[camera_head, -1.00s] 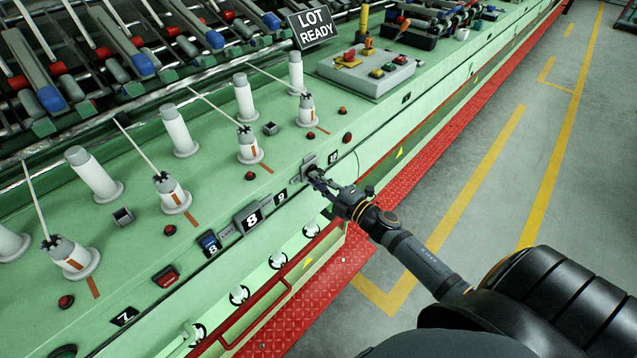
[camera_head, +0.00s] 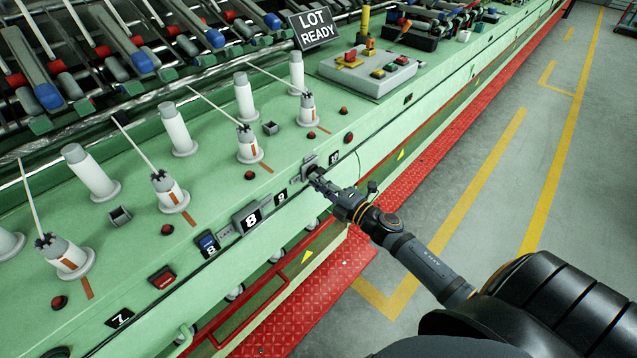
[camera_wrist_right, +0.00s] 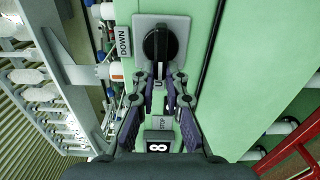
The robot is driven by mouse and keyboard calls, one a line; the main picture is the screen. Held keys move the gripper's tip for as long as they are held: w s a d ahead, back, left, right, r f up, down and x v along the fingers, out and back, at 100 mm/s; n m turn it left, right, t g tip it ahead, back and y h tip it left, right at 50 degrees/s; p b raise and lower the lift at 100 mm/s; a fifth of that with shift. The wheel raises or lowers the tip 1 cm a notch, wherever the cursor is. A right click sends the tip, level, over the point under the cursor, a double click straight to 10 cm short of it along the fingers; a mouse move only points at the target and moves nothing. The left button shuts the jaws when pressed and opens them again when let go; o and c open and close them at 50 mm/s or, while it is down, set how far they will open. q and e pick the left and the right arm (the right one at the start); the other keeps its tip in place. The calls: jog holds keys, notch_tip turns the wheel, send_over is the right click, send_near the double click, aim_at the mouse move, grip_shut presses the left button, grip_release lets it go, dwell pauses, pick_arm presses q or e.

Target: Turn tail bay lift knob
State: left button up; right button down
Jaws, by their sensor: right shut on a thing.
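The black rotary knob (camera_wrist_right: 160,45) sits on a grey plate (camera_wrist_right: 180,22) on the green machine's front edge. The wrist view shows labels reading DOWN and STOP around it, plus a partly hidden one starting with U. My right gripper (camera_wrist_right: 163,78) is shut on the knob's near end, one finger on each side of its grip bar. In the head view my right gripper (camera_head: 318,178) reaches the same plate (camera_head: 309,160), beside the number 10 plate. It hides most of the knob there. My left gripper is not in view.
A number 8 plate (camera_head: 250,220) and a red button (camera_head: 250,175) lie near my right gripper. Spindles with white bobbins (camera_head: 175,130) line the green deck. A red rail (camera_head: 262,300) and red walkway (camera_head: 300,315) run below. The grey floor (camera_head: 490,220) is clear.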

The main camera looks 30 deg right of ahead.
jog(key=c, duration=1.4)
grip_release()
jog(key=v, duration=0.7)
jog(key=shift+s, duration=0.25)
jog(key=shift+d+f, duration=0.1)
jog(key=shift+d, duration=0.05)
